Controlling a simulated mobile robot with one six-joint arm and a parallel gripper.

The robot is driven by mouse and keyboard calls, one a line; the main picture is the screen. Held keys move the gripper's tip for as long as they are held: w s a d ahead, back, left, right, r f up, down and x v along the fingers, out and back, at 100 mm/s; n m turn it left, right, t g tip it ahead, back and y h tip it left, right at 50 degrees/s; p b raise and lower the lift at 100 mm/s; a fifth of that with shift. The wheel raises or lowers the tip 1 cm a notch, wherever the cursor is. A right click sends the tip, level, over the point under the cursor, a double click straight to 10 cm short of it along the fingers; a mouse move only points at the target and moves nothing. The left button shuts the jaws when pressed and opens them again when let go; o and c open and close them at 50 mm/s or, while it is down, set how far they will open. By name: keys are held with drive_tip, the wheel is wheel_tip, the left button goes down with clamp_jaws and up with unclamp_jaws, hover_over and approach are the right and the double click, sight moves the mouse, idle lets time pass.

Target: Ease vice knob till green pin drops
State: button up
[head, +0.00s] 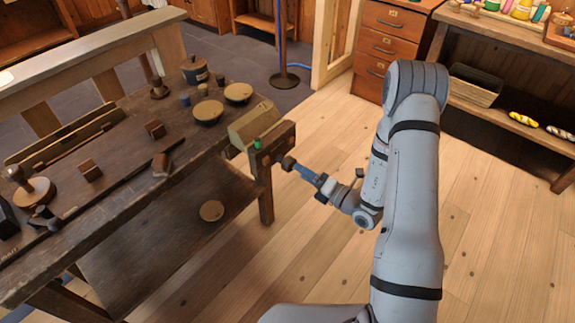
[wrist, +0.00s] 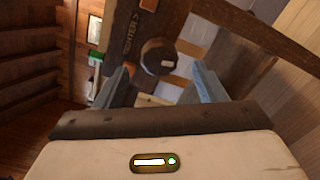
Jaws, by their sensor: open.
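The vice (head: 275,143) is a dark wooden block at the right end of the workbench. Its round dark knob (head: 288,162) faces my gripper (head: 300,170). In the wrist view the knob (wrist: 156,52) has a small pale mark and sits between and just beyond the fingertips (wrist: 161,72). The fingers are open, with a gap on both sides of the knob; contact is not visible. The green pin (head: 257,144) stands up at the top of the vice. It also shows at the left in the wrist view (wrist: 96,57). Lettering with an arrow runs beside the knob, partly legible.
The workbench (head: 120,190) holds bowls (head: 238,92), small wooden blocks (head: 91,172) and a lidded pot (head: 195,70). A drawer cabinet (head: 386,45) and a shelf unit (head: 480,110) stand behind. The wooden floor (head: 320,245) around my arm is clear.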

sight(287, 163)
drive_tip(key=x, duration=0.7)
drive_tip(key=shift+w+a, duration=0.1)
drive_tip(key=shift+a, duration=0.1)
drive_tip(key=c, duration=0.9)
drive_tip(key=shift+d, duration=0.2)
drive_tip(key=shift+c, duration=0.4)
drive_tip(key=shift+a, duration=0.1)
drive_tip(key=shift+b, duration=0.3)
